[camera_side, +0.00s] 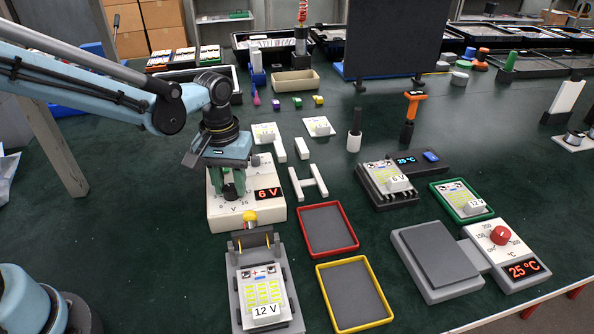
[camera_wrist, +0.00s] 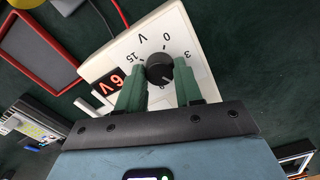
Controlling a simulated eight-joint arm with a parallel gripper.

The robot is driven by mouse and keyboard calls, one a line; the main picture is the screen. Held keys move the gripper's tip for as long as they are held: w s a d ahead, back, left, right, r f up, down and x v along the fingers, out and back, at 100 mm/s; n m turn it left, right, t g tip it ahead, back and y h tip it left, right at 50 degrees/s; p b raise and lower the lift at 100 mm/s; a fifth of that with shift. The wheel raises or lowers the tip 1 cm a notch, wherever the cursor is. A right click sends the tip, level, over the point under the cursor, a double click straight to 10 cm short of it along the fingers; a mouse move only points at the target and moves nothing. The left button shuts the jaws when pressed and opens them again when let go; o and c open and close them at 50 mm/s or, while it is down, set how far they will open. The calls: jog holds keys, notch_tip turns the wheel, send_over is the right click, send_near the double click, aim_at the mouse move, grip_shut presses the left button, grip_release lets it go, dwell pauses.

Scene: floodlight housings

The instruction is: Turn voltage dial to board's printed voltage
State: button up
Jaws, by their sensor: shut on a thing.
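The voltage supply (camera_side: 222,214) is a white box with a black dial (camera_wrist: 160,67) on its face. In the wrist view the face carries the marks 0, 3 and 15 and a "V". My gripper (camera_wrist: 159,74) is shut on the dial, with one green finger on each side; in the side view the fingers partly hide the dial. A board (camera_side: 262,290) labelled 12 V lies in a grey fixture (camera_side: 238,318) in front of the supply.
A yellow knob (camera_side: 249,216) stands between supply and fixture. Red (camera_side: 329,252) and yellow (camera_side: 388,312) trays lie to the right. A 6 V board (camera_side: 372,172) sits on a black base, another 12 V board (camera_side: 457,190) in a green tray. A hotplate (camera_side: 415,286) reads 25 °C.

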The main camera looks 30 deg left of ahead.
aim_at(230, 187)
jog(key=m, duration=0.5)
jog(key=shift+m, duration=0.3)
jog(key=m, duration=0.5)
jog(key=shift+m, duration=0.3)
jog(key=m, duration=1)
jog(key=shift+m, duration=0.4)
jog(key=o, duration=1)
jog(key=shift+o, duration=0.2)
notch_tip(230, 187, up, 12)
